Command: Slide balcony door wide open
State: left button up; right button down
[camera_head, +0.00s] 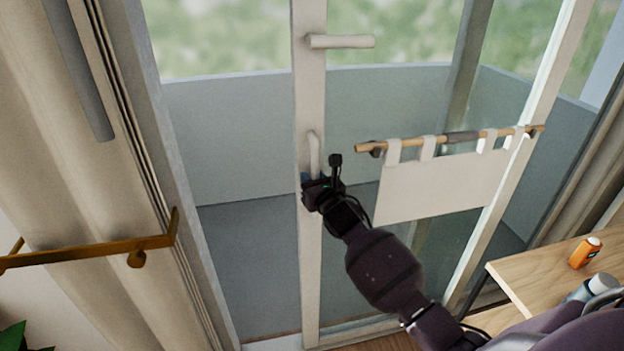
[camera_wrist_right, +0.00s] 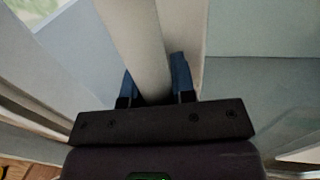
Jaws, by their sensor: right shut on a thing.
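The balcony door shows in the head view as a glazed panel with a white upright stile (camera_head: 309,95). The stile stands well to the right of the left jamb (camera_head: 172,160), with balcony visible between them. A white lever (camera_head: 340,41) sits high on the stile, and a pale vertical pull handle (camera_head: 314,150) sits lower. My right gripper (camera_head: 318,182) is at the lower end of this handle. In the right wrist view, the blue fingers of my right gripper (camera_wrist_right: 155,82) are on both sides of the pale handle bar (camera_wrist_right: 145,40), shut on it. My left gripper is out of view.
A wooden rod (camera_head: 400,142) with a white cloth (camera_head: 440,185) hangs across the panel at right. A wooden table (camera_head: 530,285) with an orange bottle (camera_head: 585,252) stands at lower right. A beige curtain (camera_head: 70,170) and a brass rail (camera_head: 90,252) are at left.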

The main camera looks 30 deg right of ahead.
jog(key=shift+s+d, duration=0.15)
jog(key=shift+d, duration=0.35)
jog(key=p, duration=0.2)
send_near(356, 163)
jog(key=w, duration=0.5)
jog(key=shift+w+a, duration=0.2)
jog(key=shift+s+d+r, duration=0.1)
jog(key=shift+s+d, duration=0.05)
jog(key=shift+d, duration=0.3)
jog(key=c, duration=0.9)
grip_release()
jog(key=shift+a, duration=0.15)
jog(key=shift+c, duration=0.2)
